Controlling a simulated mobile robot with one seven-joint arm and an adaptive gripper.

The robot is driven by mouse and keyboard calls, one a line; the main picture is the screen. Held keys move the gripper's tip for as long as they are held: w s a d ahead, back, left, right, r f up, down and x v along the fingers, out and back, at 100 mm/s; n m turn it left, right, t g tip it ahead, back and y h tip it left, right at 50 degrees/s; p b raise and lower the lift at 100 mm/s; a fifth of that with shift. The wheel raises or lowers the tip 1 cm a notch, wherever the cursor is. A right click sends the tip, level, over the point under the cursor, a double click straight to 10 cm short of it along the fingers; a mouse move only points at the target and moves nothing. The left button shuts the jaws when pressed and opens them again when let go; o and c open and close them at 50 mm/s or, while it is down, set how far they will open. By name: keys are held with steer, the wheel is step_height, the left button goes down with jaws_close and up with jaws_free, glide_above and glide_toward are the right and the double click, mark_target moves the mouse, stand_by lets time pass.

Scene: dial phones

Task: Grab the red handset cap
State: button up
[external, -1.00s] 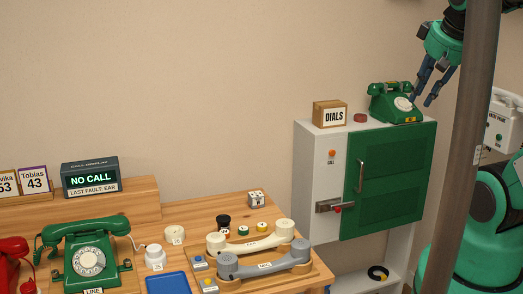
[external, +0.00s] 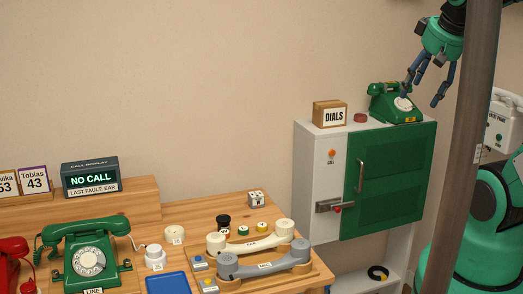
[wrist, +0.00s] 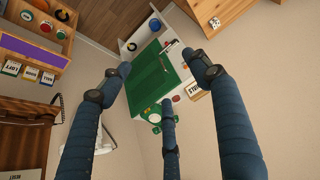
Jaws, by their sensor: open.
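The red handset cap (external: 360,118) is a small round disc on the top of the white and green cabinet, between the DIALS box and the green phone. It looks like the small red spot in the wrist view (wrist: 176,98), near the middle finger's tip. My gripper (external: 424,92) is above the cabinet's right end, to the right of the cap and apart from it. Its fingers point down, spread and empty. In the external view one finger overlaps the green phone; I cannot tell whether they touch.
The green dial phone (external: 391,103) stands right of the cap and the DIALS box (external: 330,114) left of it. The cabinet (external: 307,170) has a green door. A pole (external: 476,150) crosses the external view. Phones and handsets cover the wooden table (external: 205,207).

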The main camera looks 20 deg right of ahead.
steer(key=w+d+r+g+p, duration=0.1)
steer(key=w+d+r+p, duration=0.15)
steer(key=w, duration=0.75)
steer(key=w+d+r+p, duration=0.2)
steer(key=w+p, duration=0.1)
steer(key=w, duration=0.6)
steer(key=w+d+r+g+p, duration=0.1)
steer(key=w+d+r+p, duration=0.15)
steer(key=w, duration=0.75)
steer(key=w+d+f+p, duration=0.2)
steer(key=w+d+f, duration=0.2)
steer(key=w+f, duration=0.2)
steer(key=w+d+f+g+p, duration=0.1)
steer(key=w+d+f, duration=0.3)
steer(key=w, duration=0.7)
steer(key=w+d+f+g+p, duration=0.1)
steer(key=w+d+f+p, duration=0.3)
steer(key=w+f, duration=0.4)
steer(key=shift+w+d, duration=0.2)
steer(key=shift+d, duration=0.3)
steer(key=shift+f, duration=0.15)
glide_above(365, 114)
steer(key=shift+s+f+p, duration=0.15)
steer(key=shift+f+p, duration=0.05)
steer(key=shift+f, duration=1.9)
steer(key=shift+s+f+p, duration=0.1)
steer(key=shift+f+p, duration=0.1)
steer(key=shift+f, duration=1.85)
